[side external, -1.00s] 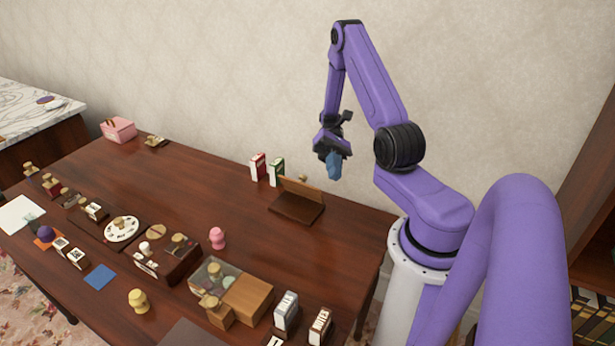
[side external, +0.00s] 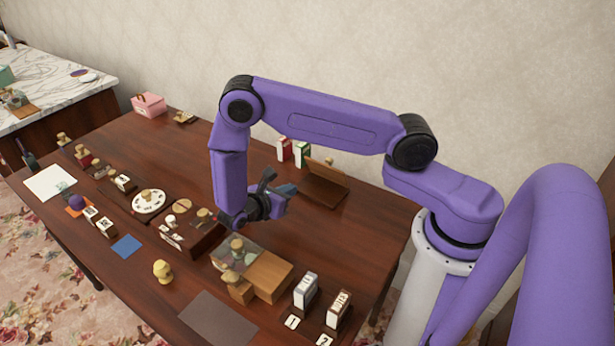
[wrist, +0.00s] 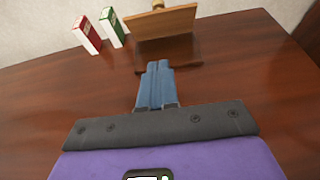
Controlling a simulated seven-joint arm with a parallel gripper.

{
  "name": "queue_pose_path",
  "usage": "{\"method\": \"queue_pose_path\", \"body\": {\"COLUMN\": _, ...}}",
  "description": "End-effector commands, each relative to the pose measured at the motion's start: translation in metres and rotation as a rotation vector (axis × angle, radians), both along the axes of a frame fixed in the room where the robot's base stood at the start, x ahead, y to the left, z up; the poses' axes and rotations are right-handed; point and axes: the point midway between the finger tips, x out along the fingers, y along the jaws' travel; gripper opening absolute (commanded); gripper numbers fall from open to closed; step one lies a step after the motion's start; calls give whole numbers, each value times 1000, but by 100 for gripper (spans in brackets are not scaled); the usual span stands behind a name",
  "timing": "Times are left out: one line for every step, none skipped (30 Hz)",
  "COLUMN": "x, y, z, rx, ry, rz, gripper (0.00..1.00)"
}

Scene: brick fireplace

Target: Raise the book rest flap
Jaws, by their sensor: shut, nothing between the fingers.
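The book rest (side external: 322,188) is a dark wooden base with a lighter brown flap (side external: 327,171) along its back edge. In the wrist view the flap (wrist: 163,22) stands tilted above the dark base (wrist: 187,53). My gripper (side external: 288,194) is over the table, to the left of the book rest. Its blue fingers (wrist: 159,68) are together, empty, and point toward the book rest. In the wrist view the fingertips overlap the base's front edge; I cannot tell whether they touch it. They hide a small part of the base.
Red (wrist: 88,35) and green (wrist: 112,27) boxes stand to the left of the book rest. A wooden box (side external: 269,273) with a clear-topped part is nearer the camera. Stamps and small blocks crowd the table's left half. The table in front of the book rest is mostly clear.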

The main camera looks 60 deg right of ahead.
Motion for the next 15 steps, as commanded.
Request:
{"method": "queue_pose_path", "body": {"x": -1, "y": -5, "z": -1, "rx": -1, "ry": 2, "rz": -2, "gripper": 0}}
{"method": "queue_pose_path", "body": {"x": -1, "y": -8, "z": -2, "rx": -2, "ry": 3, "rz": -4, "gripper": 0}}
{"method": "queue_pose_path", "body": {"x": -1, "y": -13, "z": -4, "rx": -3, "ry": 4, "rz": -5, "gripper": 0}}
{"method": "queue_pose_path", "body": {"x": -2, "y": -18, "z": -6, "rx": -3, "ry": 5, "rz": -6, "gripper": 0}}
{"method": "queue_pose_path", "body": {"x": -2, "y": -22, "z": -7, "rx": -3, "ry": 6, "rz": -6, "gripper": 0}}
{"method": "queue_pose_path", "body": {"x": -3, "y": -29, "z": -10, "rx": -3, "ry": 5, "rz": -7, "gripper": 0}}
{"method": "queue_pose_path", "body": {"x": -3, "y": -34, "z": -12, "rx": -2, "ry": 5, "rz": -8, "gripper": 0}}
{"method": "queue_pose_path", "body": {"x": -3, "y": -40, "z": -14, "rx": -2, "ry": 5, "rz": -8, "gripper": 0}}
{"method": "queue_pose_path", "body": {"x": -3, "y": -47, "z": -16, "rx": -3, "ry": 6, "rz": -8, "gripper": 0}}
{"method": "queue_pose_path", "body": {"x": -4, "y": -52, "z": -18, "rx": -3, "ry": 5, "rz": -9, "gripper": 0}}
{"method": "queue_pose_path", "body": {"x": -4, "y": -58, "z": -20, "rx": -3, "ry": 5, "rz": -10, "gripper": 0}}
{"method": "queue_pose_path", "body": {"x": -4, "y": -65, "z": -23, "rx": -3, "ry": 5, "rz": -10, "gripper": 0}}
{"method": "queue_pose_path", "body": {"x": -4, "y": -70, "z": -25, "rx": -2, "ry": 5, "rz": -10, "gripper": 0}}
{"method": "queue_pose_path", "body": {"x": -5, "y": -75, "z": -27, "rx": -2, "ry": 5, "rz": -9, "gripper": 0}}
{"method": "queue_pose_path", "body": {"x": -5, "y": -82, "z": -30, "rx": -2, "ry": 6, "rz": -10, "gripper": 0}}
